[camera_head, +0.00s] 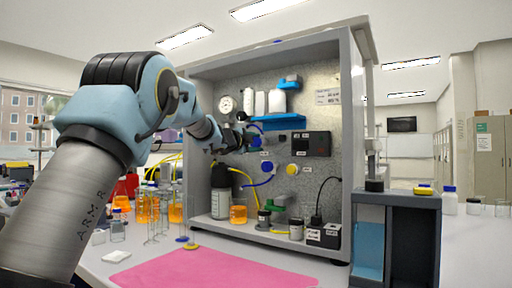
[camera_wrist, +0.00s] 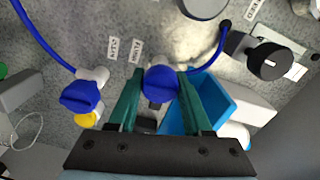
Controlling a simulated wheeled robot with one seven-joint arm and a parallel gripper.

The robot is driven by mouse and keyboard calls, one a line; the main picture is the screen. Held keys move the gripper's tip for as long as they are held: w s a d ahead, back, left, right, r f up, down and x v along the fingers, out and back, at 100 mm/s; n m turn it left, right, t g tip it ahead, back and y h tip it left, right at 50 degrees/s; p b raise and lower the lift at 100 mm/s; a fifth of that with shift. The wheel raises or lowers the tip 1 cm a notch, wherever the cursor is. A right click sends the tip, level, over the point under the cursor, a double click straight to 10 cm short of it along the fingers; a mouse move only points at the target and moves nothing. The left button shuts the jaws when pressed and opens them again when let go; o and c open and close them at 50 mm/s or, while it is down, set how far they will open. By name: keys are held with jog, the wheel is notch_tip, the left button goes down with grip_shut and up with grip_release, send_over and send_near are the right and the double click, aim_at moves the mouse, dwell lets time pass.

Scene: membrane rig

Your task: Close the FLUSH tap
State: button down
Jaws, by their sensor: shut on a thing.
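My gripper (camera_wrist: 159,92) has its two green fingers on either side of a blue tap handle (camera_wrist: 163,84) and is shut on it. A label that seems to read FLUSH (camera_wrist: 136,50) is beside this tap on the grey panel, so I take it for the FLUSH tap. A blue tube runs from near it. In the head view my gripper (camera_head: 250,140) reaches into the rig and partly hides the tap. The handle's exact angle is hard to tell.
A second blue tap (camera_wrist: 82,96) sits close on the left in the wrist view, with a yellow knob (camera_wrist: 86,119) beside it. A blue bin (camera_wrist: 208,100) and a black knob (camera_wrist: 268,63) lie to the right. Bottles and a pink mat (camera_head: 215,268) are below.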

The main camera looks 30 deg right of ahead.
jog(key=shift+m, duration=0.5)
jog(key=shift+c, duration=1.7)
grip_release()
jog(key=b+v, duration=0.3)
jog(key=v, duration=0.7)
jog(key=shift+s+a, duration=0.2)
jog(key=shift+a, duration=0.15)
